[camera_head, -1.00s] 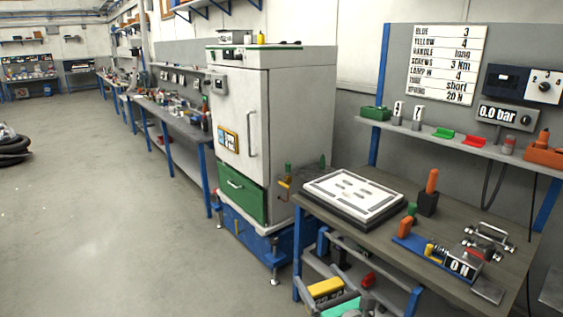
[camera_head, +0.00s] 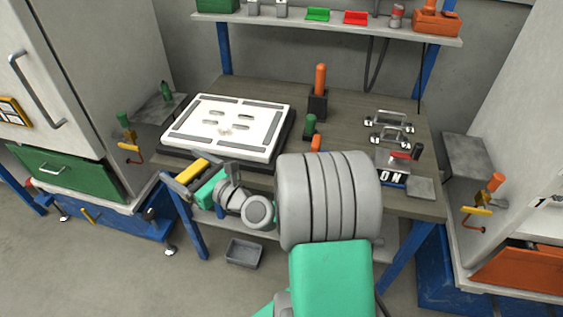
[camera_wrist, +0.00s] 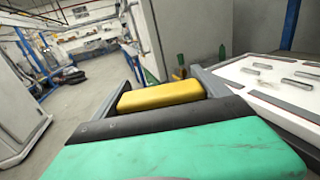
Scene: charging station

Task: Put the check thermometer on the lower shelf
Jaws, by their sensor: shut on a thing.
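A yellow block-shaped thing (camera_head: 191,171), which I take to be the check thermometer, is held between the grey fingers of my gripper (camera_head: 200,170), by the bench's front left corner. In the wrist view the yellow thing (camera_wrist: 160,95) lies crosswise between the two fingers (camera_wrist: 165,76), beyond a dark bar and my green palm. No display on it shows. A grey lower shelf (camera_head: 392,238) is under the bench, partly hidden behind my arm. A wall shelf (camera_head: 330,27) runs above the bench.
The bench (camera_head: 405,110) carries a white slotted plate (camera_head: 225,125), an orange-handled tool in a black holder (camera_head: 318,103) and metal handles. A grey bin (camera_head: 244,253) is on the floor below. White cabinets (camera_head: 110,60) flank the bench left and right (camera_head: 520,140). Open floor lies at left.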

